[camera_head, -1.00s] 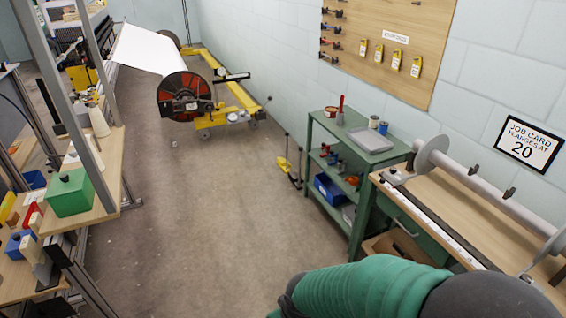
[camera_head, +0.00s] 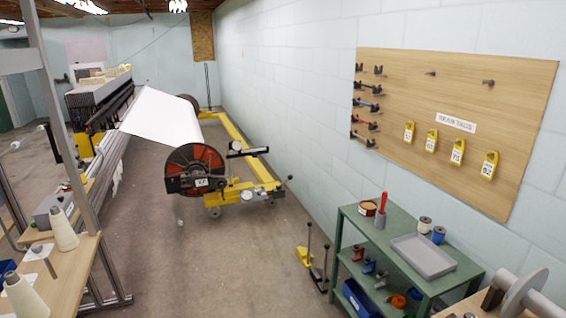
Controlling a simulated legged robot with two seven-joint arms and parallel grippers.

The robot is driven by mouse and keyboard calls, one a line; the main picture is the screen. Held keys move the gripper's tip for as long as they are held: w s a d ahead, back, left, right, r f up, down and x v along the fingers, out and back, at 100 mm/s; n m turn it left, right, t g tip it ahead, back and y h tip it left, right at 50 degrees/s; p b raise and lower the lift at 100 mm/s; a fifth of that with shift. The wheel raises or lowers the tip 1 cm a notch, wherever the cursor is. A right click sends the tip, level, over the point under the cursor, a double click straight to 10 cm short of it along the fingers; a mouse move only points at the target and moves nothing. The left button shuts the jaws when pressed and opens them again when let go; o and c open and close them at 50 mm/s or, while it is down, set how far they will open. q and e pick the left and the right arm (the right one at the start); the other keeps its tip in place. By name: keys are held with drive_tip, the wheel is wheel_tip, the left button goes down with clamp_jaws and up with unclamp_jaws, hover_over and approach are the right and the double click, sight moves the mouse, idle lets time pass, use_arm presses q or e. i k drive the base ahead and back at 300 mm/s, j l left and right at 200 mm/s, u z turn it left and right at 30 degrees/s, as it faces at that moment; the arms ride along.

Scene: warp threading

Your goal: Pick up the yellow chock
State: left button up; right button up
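A small yellow wedge (camera_head: 304,257), which looks like the yellow chock, sits on the floor left of the green shelf. A thin upright handle with a dark top rises beside it. A dark piece with another upright rod (camera_head: 322,273) stands close to its right; I cannot tell whether they touch. Neither of my grippers shows in the head view.
The green shelf (camera_head: 440,268) with a grey tray (camera_head: 423,256) stands along the right wall. A yellow-framed trolley (camera_head: 258,190) carrying a large red-and-black roll (camera_head: 195,168) is farther back. A wooden bench (camera_head: 62,270) is at left. The floor between (camera_head: 215,265) is clear.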

sight(304, 254)
drive_tip(key=i, duration=2.7)
drive_tip(key=i+z, duration=0.1)
drive_tip(key=i, duration=0.8)
drive_tip(key=i+j+z, duration=0.1)
drive_tip(key=i, duration=0.85)
drive_tip(key=j, duration=0.1)
